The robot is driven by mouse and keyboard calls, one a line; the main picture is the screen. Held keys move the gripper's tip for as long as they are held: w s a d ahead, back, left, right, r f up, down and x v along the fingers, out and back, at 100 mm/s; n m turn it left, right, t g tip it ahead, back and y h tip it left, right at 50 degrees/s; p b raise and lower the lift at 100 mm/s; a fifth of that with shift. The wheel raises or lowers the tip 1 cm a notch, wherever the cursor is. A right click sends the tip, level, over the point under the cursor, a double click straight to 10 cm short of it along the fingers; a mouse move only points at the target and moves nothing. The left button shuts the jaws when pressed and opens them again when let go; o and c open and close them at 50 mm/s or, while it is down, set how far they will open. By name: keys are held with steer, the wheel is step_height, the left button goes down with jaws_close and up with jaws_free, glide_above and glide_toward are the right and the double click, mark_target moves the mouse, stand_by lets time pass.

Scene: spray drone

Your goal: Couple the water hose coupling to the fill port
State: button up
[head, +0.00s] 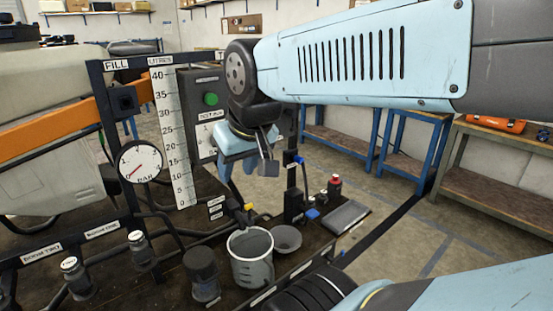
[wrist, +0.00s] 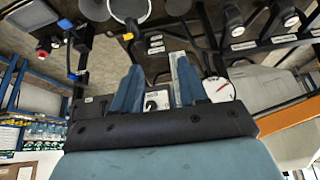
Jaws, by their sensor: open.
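My gripper (head: 238,168) hangs above the bench in the head view, in front of the panel with the green button. In the wrist view its two blue fingers (wrist: 160,66) are spread apart with nothing between them. A black square fitting (head: 124,101) sits on the frame under the FILL label and is probably the fill port. A blue-ended fitting (head: 298,160) on a dark upright hose or post stands right of my gripper, apart from it. It may be the water hose coupling, but I cannot tell for sure. In the wrist view, a blue-ended piece (wrist: 76,76) shows at the left.
A grey jug (head: 251,262), a dish (head: 286,238) and a black cylinder (head: 202,275) stand on the bench. A red-capped bottle (head: 335,184) and grey tray (head: 346,217) are to the right. A pressure gauge (head: 139,161) and litre scale (head: 171,130) stand left of my gripper.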

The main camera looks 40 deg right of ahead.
steer(key=shift+d, duration=0.15)
steer(key=shift+o, duration=1.2)
steer(key=shift+w+f, duration=0.1)
steer(key=w+f+m+g+y, duration=0.3)
steer(key=w+f+m+y, duration=0.3)
steer(key=w+m, duration=0.3)
steer(key=w+d+f+m+t+y, duration=0.4)
steer(key=w+d+m, duration=0.5)
steer(key=d, duration=0.1)
steer(key=d+f+m+t+h, duration=0.3)
steer(key=d+f+m, duration=0.1)
steer(key=d, duration=0.6)
steer(key=d+f+m+t+h, duration=0.3)
steer(key=d+m, duration=0.4)
steer(key=d, duration=0.3)
steer(key=d+f+m+t+h, duration=0.2)
steer(key=d+f+m+t, duration=0.3)
steer(key=d, duration=0.5)
steer(key=shift+d+f+m+h, duration=0.4)
steer(key=shift+f+m, duration=0.1)
steer(key=shift+m, duration=0.1)
